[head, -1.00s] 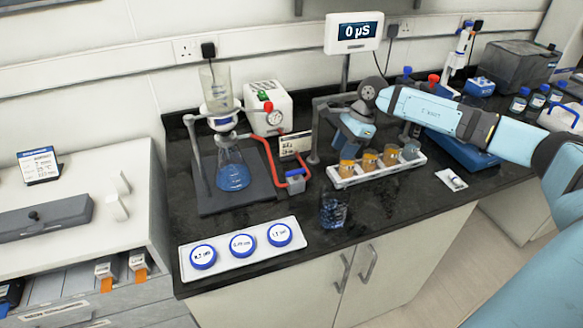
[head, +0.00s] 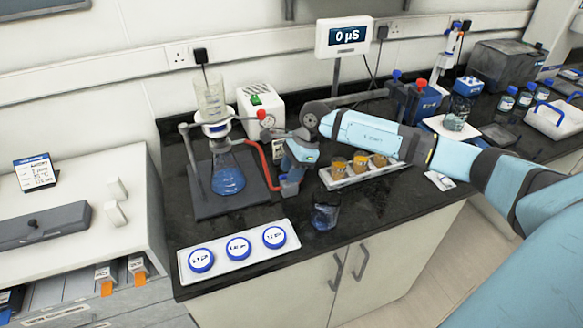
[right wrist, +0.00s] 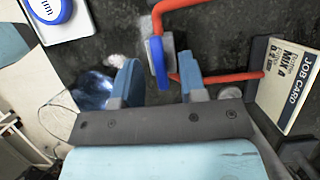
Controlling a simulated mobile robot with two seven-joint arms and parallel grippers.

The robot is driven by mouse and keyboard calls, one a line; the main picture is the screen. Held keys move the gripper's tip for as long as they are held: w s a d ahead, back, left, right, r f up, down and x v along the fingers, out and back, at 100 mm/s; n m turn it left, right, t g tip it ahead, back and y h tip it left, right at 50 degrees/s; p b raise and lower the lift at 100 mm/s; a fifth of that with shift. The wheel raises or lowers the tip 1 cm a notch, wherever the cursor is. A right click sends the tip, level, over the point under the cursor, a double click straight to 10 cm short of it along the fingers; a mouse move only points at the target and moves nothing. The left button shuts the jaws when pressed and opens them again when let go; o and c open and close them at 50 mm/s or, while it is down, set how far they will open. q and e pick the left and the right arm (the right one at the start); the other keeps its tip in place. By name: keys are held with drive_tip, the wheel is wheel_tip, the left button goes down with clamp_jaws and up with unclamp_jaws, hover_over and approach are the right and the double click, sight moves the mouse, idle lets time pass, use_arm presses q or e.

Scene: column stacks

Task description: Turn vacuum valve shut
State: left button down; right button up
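The vacuum valve is a grey block with a blue lever, set in the red tubing (head: 262,165). In the right wrist view the blue lever (right wrist: 160,62) lies between my right fingers, and red tube runs off both sides of the block. My right gripper (right wrist: 160,78) is open around the lever, with visible gaps on both sides. In the head view the right gripper (head: 292,172) points down just above the valve block (head: 289,188) and partly hides it. The filter flask (head: 228,180) with blue liquid stands to the left. My left gripper is not in view.
The white pump box (head: 260,107) stands behind. A job card (right wrist: 285,85) stands close beside the valve. A glass beaker (head: 324,215) is in front to the right, near a rack of amber jars (head: 352,178). A tray with several round dishes (head: 237,249) lies at the front.

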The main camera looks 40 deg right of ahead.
clamp_jaws()
